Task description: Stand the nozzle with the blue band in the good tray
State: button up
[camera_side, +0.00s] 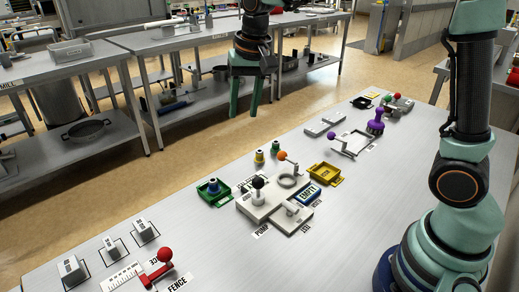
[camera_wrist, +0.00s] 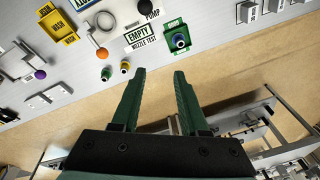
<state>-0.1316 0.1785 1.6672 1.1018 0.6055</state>
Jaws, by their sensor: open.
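A nozzle with a blue band (camera_side: 213,186) stands, seemingly upright, in the green tray (camera_side: 224,200). In the wrist view the blue-banded nozzle (camera_wrist: 180,41) is inside the green tray (camera_wrist: 172,28), beyond my right finger's tip and apart from it. My gripper (camera_side: 244,114) is open and empty, high above and behind the bench's far edge in the side view. Its two fingers (camera_wrist: 159,72) show spread in the wrist view. Two other nozzles, one with a yellow base (camera_side: 259,158) and one with a green top (camera_side: 275,147), stand on the bench behind the pump fixture.
A pump fixture (camera_side: 262,208) with a black knob stands beside the green tray. A purple-handled fixture (camera_side: 353,143) stands farther back. A red-knobbed fence (camera_side: 158,268) is at the front.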

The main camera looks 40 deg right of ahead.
jog(key=s+d+n+t, duration=0.1)
jog(key=s+d+n, duration=0.1)
jog(key=s, duration=0.6)
jog(key=s+d+n+t, duration=0.2)
jog(key=s+d+n, duration=0.1)
jog(key=s, duration=0.5)
jog(key=shift+d+r, duration=0.25)
jog(key=shift+d, duration=0.2)
